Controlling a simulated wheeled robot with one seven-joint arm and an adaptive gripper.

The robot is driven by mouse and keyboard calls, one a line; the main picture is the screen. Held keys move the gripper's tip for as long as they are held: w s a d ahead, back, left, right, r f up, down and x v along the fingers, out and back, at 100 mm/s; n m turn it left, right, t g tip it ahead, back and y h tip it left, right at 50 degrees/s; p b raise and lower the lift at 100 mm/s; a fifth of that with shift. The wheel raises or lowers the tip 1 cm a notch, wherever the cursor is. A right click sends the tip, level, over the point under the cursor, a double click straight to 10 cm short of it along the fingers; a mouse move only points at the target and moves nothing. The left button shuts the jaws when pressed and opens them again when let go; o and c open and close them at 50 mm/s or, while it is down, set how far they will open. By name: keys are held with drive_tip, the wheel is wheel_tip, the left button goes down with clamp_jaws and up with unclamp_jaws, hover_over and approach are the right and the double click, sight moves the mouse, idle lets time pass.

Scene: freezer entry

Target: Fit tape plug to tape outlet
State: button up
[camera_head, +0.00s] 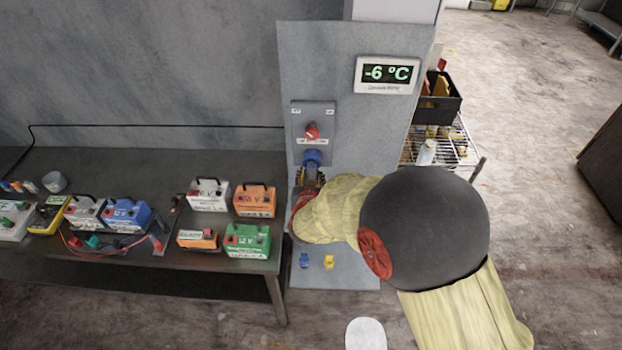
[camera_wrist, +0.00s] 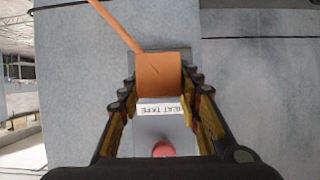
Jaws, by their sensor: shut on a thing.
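My gripper (camera_head: 311,176) is at the grey wall panel, just below a blue round fitting, probably the tape outlet (camera_head: 312,158), under a white label. In the wrist view my gripper (camera_wrist: 160,92) is shut on an orange block, the tape plug (camera_wrist: 159,75), with an orange cable (camera_wrist: 115,25) running off to the upper left. The label reading HEAT TAPE (camera_wrist: 160,109) appears upside down beside the plug. The plug covers the outlet in the wrist view, and I cannot tell whether they are joined. In the head view the plug is hidden by my gripper.
A red knob (camera_head: 312,132) sits above the label on a grey plate (camera_head: 299,122). A -6 °C display (camera_head: 387,75) is at upper right. Blue (camera_head: 304,260) and yellow (camera_head: 328,262) pieces sit low on the panel. A bench (camera_head: 150,262) with several batteries stands left, a wire rack (camera_head: 462,143) right.

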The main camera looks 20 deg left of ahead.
sight(311, 173)
drive_tip(key=shift+w+a, duration=0.2)
drive_tip(key=shift+w, duration=0.65)
drive_tip(key=shift+w+a, duration=0.2)
drive_tip(key=shift+w, duration=0.6)
drive_tip(key=shift+s, duration=0.1)
